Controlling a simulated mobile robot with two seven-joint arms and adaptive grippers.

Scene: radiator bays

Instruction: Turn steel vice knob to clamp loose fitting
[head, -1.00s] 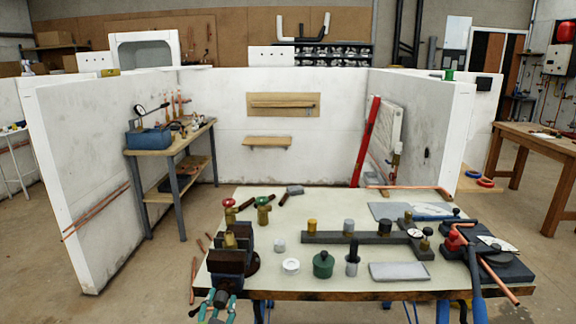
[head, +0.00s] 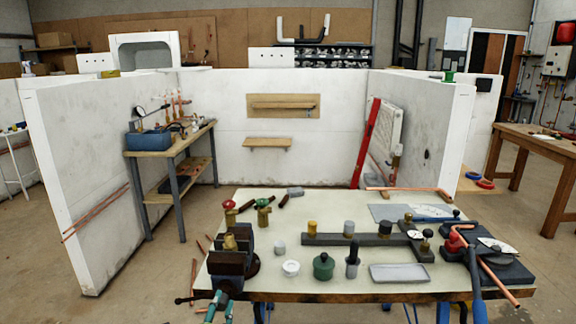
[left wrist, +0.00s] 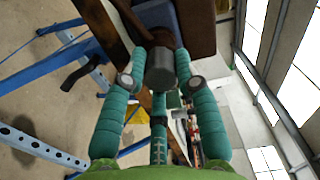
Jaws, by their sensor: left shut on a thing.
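A dark vice (head: 232,262) stands at the front left corner of the bench. A brass fitting (head: 229,242) sits upright at its jaws; I cannot tell how tightly it is held. My left gripper (head: 219,307), with teal fingers, is at the vice's front end, low at the picture's bottom edge. In the left wrist view, the grey steel vice knob (left wrist: 161,70) lies between the fingertips of my left gripper (left wrist: 160,84), which is shut on it. A thin dark bar (head: 190,299) juts left from the vice's front. My right gripper is not in view.
A pipe bender (head: 468,245) is at the right. White walls enclose the back and left.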

